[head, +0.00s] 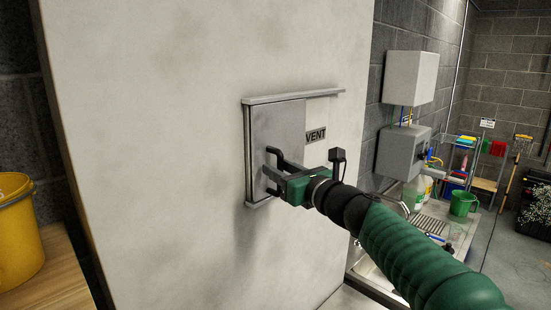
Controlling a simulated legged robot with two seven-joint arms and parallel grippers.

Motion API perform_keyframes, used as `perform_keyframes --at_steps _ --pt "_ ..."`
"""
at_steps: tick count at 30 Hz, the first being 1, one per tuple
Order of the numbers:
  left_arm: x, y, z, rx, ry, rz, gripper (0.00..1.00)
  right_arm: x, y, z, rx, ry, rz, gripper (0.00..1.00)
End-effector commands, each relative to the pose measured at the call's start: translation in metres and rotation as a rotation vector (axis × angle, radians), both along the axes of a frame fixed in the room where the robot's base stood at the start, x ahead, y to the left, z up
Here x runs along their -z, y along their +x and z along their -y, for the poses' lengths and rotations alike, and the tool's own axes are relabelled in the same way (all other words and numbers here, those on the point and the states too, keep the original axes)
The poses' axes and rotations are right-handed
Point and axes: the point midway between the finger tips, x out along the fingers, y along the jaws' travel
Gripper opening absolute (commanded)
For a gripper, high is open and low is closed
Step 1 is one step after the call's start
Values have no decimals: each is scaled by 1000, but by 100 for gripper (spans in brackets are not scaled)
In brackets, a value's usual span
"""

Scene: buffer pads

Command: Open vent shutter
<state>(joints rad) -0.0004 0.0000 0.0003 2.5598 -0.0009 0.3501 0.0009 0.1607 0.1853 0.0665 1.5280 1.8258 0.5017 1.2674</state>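A black "VENT" label (316,136) is to the right of the plate. My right gripper (269,171) is at the plate's lower part, with its two dark fingers apart, one above the other. The fingertips are at or very near the plate. I cannot tell whether a handle is between them. The rail's lower right part is hidden behind my gripper and arm. My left gripper is not in view.
A yellow bucket (18,235) stands on a wooden surface (50,270) at the left. Grey wall boxes (411,78), a sink counter with bottles and a green jug (463,203), and shelves are at the right. The panel around the vent is bare.

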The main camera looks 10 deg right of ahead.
Motion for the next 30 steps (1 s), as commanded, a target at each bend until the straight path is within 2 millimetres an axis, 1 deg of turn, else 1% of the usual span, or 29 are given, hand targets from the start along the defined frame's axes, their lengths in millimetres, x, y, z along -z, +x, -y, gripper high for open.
perform_keyframes --at_steps 1,4,11,12,13,20,30 --pt "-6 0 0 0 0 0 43 -2 6 -2 0 1 -2 36" --pt "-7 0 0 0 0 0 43 0 13 -5 -1 0 -1 36" --pt "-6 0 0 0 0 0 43 1 14 -8 0 -2 1 36" --pt "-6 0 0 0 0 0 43 0 14 -9 0 -2 0 35" --pt "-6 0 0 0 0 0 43 0 14 -9 0 -2 0 31" --pt "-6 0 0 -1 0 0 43 1 14 -9 -1 -2 0 1" --pt "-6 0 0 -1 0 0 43 1 14 -9 -2 -1 0 0"
